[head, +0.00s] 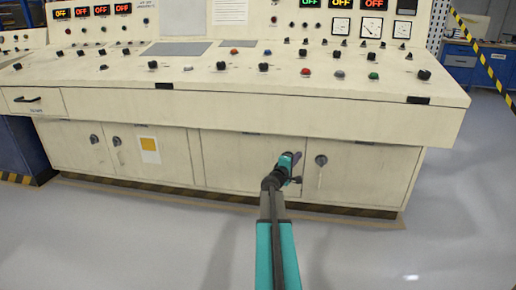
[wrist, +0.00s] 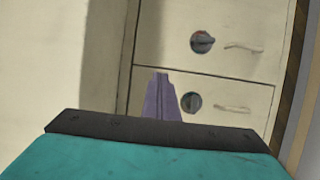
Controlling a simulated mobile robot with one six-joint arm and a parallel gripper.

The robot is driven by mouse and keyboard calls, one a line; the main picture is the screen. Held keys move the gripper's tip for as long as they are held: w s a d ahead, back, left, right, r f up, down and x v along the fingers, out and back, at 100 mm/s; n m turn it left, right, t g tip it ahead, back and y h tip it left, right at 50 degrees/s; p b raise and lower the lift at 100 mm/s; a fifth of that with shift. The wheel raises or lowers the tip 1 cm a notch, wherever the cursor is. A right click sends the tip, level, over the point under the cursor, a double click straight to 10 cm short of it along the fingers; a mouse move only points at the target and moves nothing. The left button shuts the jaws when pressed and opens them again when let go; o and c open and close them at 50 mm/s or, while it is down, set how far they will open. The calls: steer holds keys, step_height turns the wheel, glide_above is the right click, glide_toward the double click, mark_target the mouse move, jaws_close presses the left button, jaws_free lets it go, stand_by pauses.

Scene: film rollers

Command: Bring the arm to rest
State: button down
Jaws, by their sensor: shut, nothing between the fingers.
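My gripper (head: 297,157) is at the end of my teal and black arm, in front of the lower doors of a cream control console (head: 250,107). In the wrist view its purple fingers (wrist: 162,96) are together with nothing between them. They point toward the console's doors, which appear turned sideways there. A round dark knob (wrist: 191,102) shows just right of the fingertips. I cannot tell whether the fingers touch the door.
The console top carries many knobs, buttons and lit OFF displays (head: 374,4). A drawer with a black handle (head: 28,99) is at the left. Open grey floor (head: 455,215) lies to the right. A blue bench (head: 460,62) stands at the back right, behind a yellow-black striped band (head: 480,50).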

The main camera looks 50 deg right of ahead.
steer(key=shift+w, duration=0.1)
steer(key=w+a+n+t+y+p, duration=0.3)
steer(key=w+a+t+p, duration=0.1)
steer(key=w+a+p, duration=1)
steer(key=w+a+f+y+p, duration=0.1)
steer(key=a+f+y+p, duration=0.3)
steer(key=a, duration=0.8)
steer(key=w+a+f+p, duration=0.15)
steer(key=a+p, duration=0.35)
steer(key=a, duration=0.6)
steer(key=s+a+f+m+g+y+p, duration=0.1)
steer(key=s+a+f+g+y+p, duration=0.15)
steer(key=s+a+p, duration=0.5)
steer(key=s+a+f+g+y+p, duration=0.15)
steer(key=s+a+f, duration=0.3)
steer(key=a, duration=0.55)
steer(key=s+a+m+g+y+p, duration=0.2)
steer(key=s+a+g+y, duration=0.1)
steer(key=s+a, duration=0.7)
steer(key=s+a+m+g+y+p, duration=0.1)
steer(key=s+a+g+y+p, duration=0.2)
steer(key=s+a, duration=0.8)
steer(key=s+g, duration=0.2)
steer(key=s, duration=0.2)
steer(key=shift+s+r+m+y, duration=0.15)
steer(key=shift+s+m+y, duration=0.1)
steer(key=shift+m+y, duration=0.15)
